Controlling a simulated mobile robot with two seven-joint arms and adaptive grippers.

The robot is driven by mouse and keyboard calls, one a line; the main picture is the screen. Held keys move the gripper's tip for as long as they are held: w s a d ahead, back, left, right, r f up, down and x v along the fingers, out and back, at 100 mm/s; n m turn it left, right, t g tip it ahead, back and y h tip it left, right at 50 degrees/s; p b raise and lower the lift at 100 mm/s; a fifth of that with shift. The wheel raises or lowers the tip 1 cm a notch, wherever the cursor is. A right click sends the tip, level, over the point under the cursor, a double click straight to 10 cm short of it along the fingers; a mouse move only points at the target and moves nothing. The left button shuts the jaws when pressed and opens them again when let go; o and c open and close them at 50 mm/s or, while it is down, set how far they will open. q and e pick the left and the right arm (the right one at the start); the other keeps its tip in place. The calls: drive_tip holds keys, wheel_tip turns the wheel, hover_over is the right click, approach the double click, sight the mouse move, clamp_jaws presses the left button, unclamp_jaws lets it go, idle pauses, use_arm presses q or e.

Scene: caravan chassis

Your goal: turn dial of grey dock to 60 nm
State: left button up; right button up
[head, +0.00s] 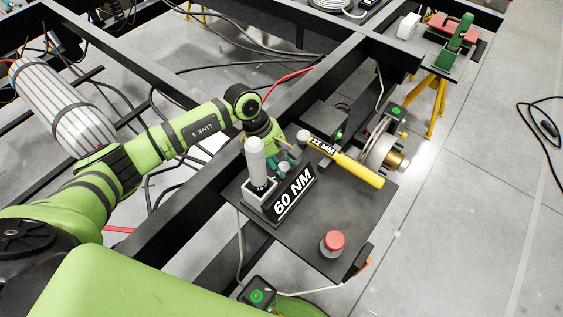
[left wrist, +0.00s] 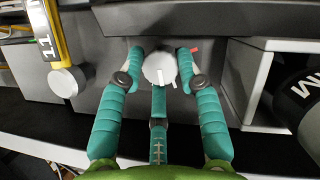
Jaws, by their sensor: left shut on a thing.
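The grey dock (head: 262,207) stands on a dark shelf and carries a black sign (head: 293,192) reading "60 NM". Its round pale dial (left wrist: 157,66) shows in the left wrist view on the dock's grey face, with pale marks on its front. A small red mark (left wrist: 195,48) is just right of the dial. My left gripper (head: 284,161) is at the dock's far side. In the left wrist view its teal fingers (left wrist: 160,70) are closed around the dial, touching its sides. My right gripper is not in view.
A pale cylinder (head: 256,160) stands upright in the dock. A yellow-handled tool (head: 357,169) labelled "11 MM" lies beside it. A red button (head: 333,241) is at the shelf's front. Dark chassis beams (head: 175,213) run behind and left of the shelf.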

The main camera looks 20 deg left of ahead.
use_arm(q)
drive_tip(key=shift+s+d+n+t, duration=0.15)
drive_tip(key=shift+d+n+t, duration=0.05)
drive_tip(key=shift+n, duration=0.35)
drive_tip(key=shift+s+d+n+t, duration=0.1)
drive_tip(key=shift+d+n+t, duration=0.1)
drive_tip(key=shift+n, duration=0.35)
drive_tip(key=o, duration=1.1)
drive_tip(key=shift+w+a+r, duration=0.1)
drive_tip(key=shift+a+r, duration=0.2)
drive_tip(key=shift+r, duration=0.15)
drive_tip(key=v, duration=1.1)
drive_tip(key=shift+d+r, duration=0.1)
drive_tip(key=shift+d, duration=0.05)
